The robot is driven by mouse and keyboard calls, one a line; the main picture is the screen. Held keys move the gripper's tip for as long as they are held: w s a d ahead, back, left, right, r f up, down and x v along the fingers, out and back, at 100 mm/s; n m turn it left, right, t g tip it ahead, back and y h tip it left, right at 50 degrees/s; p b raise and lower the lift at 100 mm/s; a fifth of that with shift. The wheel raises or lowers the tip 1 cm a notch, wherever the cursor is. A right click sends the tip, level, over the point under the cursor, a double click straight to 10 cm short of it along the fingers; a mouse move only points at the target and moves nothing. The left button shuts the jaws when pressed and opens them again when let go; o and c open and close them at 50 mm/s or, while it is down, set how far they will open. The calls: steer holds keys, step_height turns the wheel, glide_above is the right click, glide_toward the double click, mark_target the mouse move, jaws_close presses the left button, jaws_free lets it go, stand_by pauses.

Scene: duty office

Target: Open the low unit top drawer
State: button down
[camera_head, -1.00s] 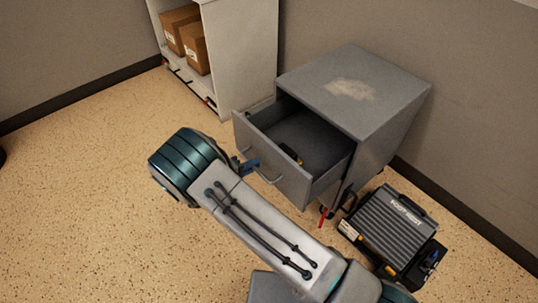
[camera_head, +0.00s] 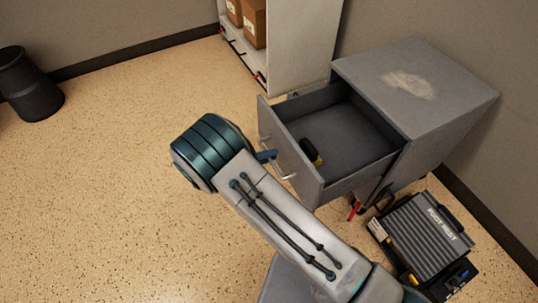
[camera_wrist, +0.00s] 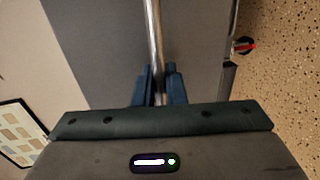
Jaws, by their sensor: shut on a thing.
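The grey low unit (camera_head: 425,85) stands against the wall at the right in the head view. Its top drawer (camera_head: 345,140) is pulled well out, and a small black and yellow object (camera_head: 312,152) lies inside. The drawer's metal bar handle (camera_head: 286,170) is on the front panel. My gripper (camera_head: 268,156) is at this handle, partly hidden behind my arm. In the wrist view the blue fingers (camera_wrist: 160,85) are closed around the handle bar (camera_wrist: 153,35), with the grey drawer front behind it.
A black and grey case (camera_head: 425,235) stands on the floor right beside the unit. A white shelf (camera_head: 295,45) with cardboard boxes (camera_head: 253,22) is behind. A dark bin (camera_head: 28,85) is at the far left. The floor left of my arm is clear.

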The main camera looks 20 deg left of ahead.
steer(key=c, duration=1.6)
jaws_free()
steer(key=p+v, duration=0.2)
steer(key=v, duration=1.1)
steer(key=shift+s+a+p, duration=0.2)
steer(key=shift+s+p, duration=0.1)
steer(key=shift+s, duration=0.05)
